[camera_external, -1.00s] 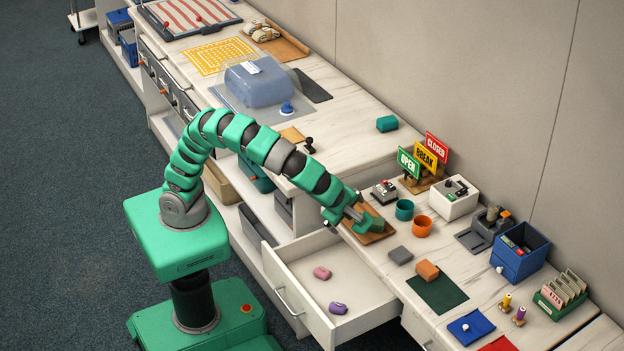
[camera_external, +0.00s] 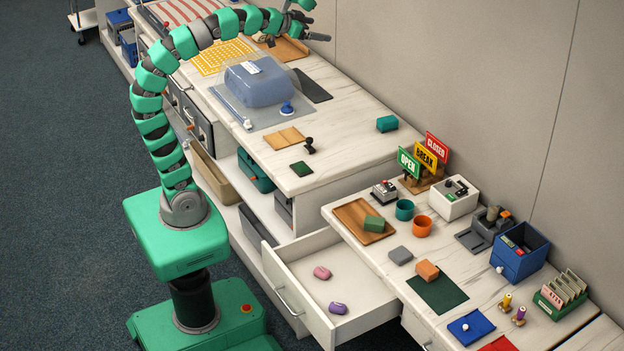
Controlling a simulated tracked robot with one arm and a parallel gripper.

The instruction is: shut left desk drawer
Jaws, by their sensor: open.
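The white desk drawer (camera_external: 351,332) stands pulled out from the lower desk section, with a metal bar handle (camera_external: 288,302) on its front. A pink object (camera_external: 322,273) and a purple object (camera_external: 338,308) lie inside it, apart from each other. My gripper (camera_external: 312,22) is high at the top of the picture, far from the drawer. It looks empty and its fingers are apart; the frame's top edge cuts off part of my arm there.
A green block (camera_external: 374,224) lies on a wooden tray (camera_external: 352,212) on the desk above the drawer. Cups, a blue bin (camera_external: 520,252) and signs (camera_external: 425,158) crowd the desktop. Dark carpet in front of the drawer is clear to the left of my base.

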